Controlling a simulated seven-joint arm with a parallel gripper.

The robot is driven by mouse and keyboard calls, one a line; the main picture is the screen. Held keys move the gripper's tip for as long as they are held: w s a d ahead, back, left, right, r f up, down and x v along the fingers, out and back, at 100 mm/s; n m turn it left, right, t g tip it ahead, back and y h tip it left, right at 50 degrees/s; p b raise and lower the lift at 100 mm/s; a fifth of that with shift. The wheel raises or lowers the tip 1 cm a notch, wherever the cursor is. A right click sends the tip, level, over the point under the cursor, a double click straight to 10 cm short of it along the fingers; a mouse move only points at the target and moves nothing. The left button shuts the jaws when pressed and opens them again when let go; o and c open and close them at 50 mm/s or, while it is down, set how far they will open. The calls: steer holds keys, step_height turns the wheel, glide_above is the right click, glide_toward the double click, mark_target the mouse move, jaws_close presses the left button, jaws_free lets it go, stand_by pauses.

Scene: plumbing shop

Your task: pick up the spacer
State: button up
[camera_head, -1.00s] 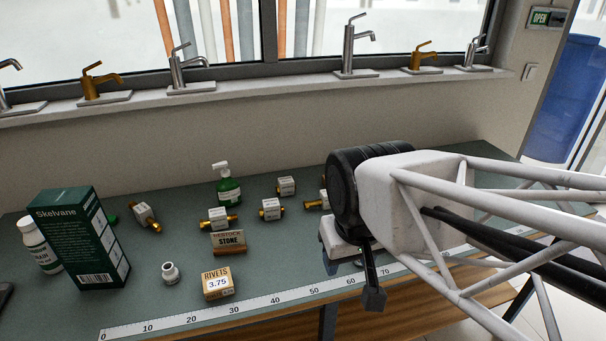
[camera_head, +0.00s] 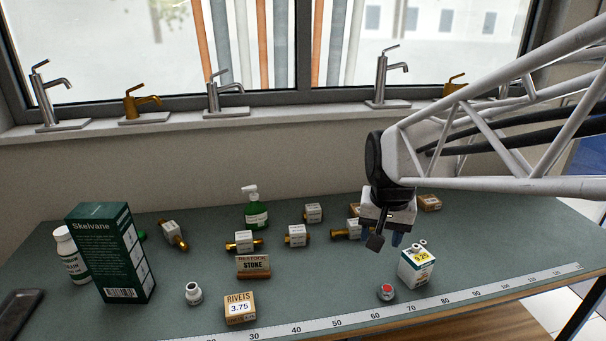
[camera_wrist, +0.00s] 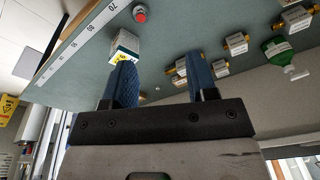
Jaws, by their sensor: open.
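No part is clearly labelled as the spacer. A small pale ring-like piece (camera_head: 422,243) shows at the top of the white-and-green 9.25 box (camera_head: 416,268); it may be the spacer, and I cannot tell whether it rests on the box or behind it. A small white hollow fitting (camera_head: 193,292) stands at the front left. My gripper (camera_head: 386,240) is open above the bench, just left of and behind the box. In the wrist view its blue fingers (camera_wrist: 162,75) are apart with nothing held between them; the box (camera_wrist: 125,42) lies beyond the left finger.
A red-topped round piece (camera_head: 386,291) sits left of the box. A ruler strip (camera_head: 480,297) follows the front edge.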

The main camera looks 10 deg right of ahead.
steer(key=w+d+f+m, duration=0.2)
steer(key=w+d+m, duration=0.1)
steer(key=w+d, duration=0.4)
steer(key=m+g, duration=0.2)
steer(key=m, duration=0.5)
glide_above(424, 242)
steer(key=f, duration=1.5)
steer(key=shift+a+f, duration=0.1)
steer(key=shift+a, duration=0.1)
steer(key=shift+d+f, duration=0.25)
steer(key=shift+f, duration=0.1)
steer(key=shift+f, duration=1.15)
steer(key=shift+f, duration=0.15)
